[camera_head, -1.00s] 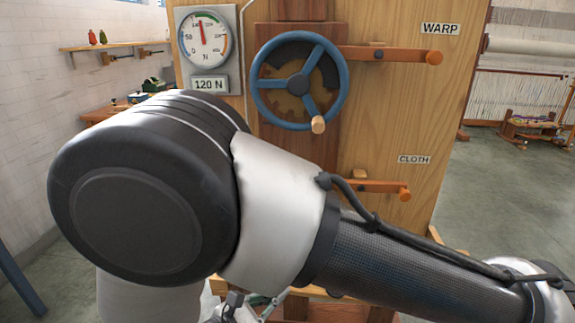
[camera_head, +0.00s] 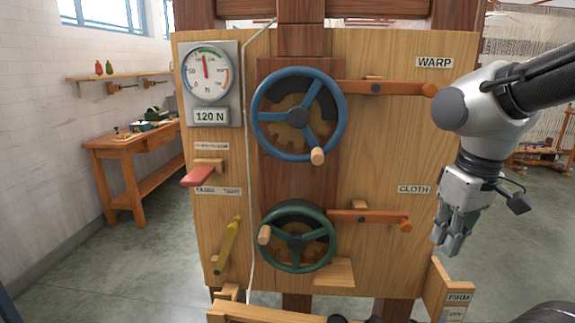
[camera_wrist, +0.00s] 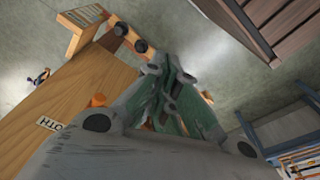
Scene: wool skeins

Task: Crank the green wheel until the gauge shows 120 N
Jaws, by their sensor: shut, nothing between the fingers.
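The green wheel (camera_head: 298,237) is on the lower part of the wooden panel, with its wooden knob (camera_head: 264,234) at the wheel's left side. The round gauge (camera_head: 206,71) is at the panel's upper left; its red needle points nearly straight up, and the plate (camera_head: 210,116) below reads 120 N. My gripper (camera_head: 448,246) hangs fingers down at the panel's right edge, well right of the green wheel and apart from it. In the wrist view my gripper (camera_wrist: 168,72) has its fingers together with nothing between them.
A blue wheel (camera_head: 299,115) sits above the green one. Levers stick out beside both wheels, marked WARP (camera_head: 434,62) and CLOTH (camera_head: 413,189). A red-tipped handle (camera_head: 198,177) and a yellow lever (camera_head: 228,246) are at the left. A wooden block marked FIRM (camera_head: 459,297) stands low right.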

